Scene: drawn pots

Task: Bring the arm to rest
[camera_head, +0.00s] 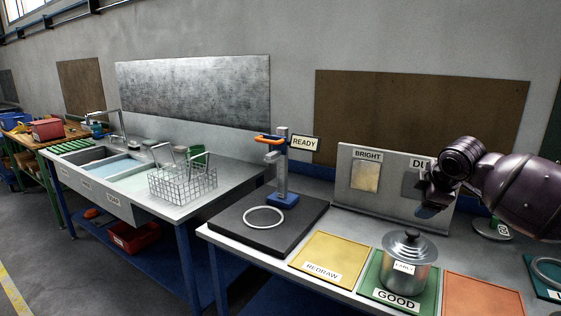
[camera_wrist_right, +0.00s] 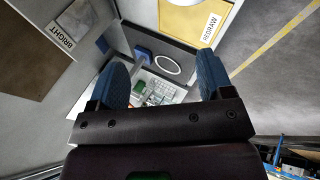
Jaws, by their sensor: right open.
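My right arm comes in from the right in the head view, and its gripper (camera_head: 428,200) hangs in front of the upright panel, above the bench and clear of it. In the right wrist view the two blue fingers of the right gripper (camera_wrist_right: 162,85) stand wide apart with nothing between them. A lidded metal pot (camera_head: 409,265) with a small label stands upright on the green GOOD mat (camera_head: 374,291), apart from the gripper. My left gripper is in neither view.
The yellow REDRAW mat (camera_head: 328,258) and an orange mat (camera_head: 482,297) lie bare beside the green one. A dark plate with a white ring (camera_head: 263,218) and a blue stand (camera_head: 283,170) are left of them. The panel (camera_head: 385,215) stands behind. A wire basket (camera_head: 183,184) sits by the sink.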

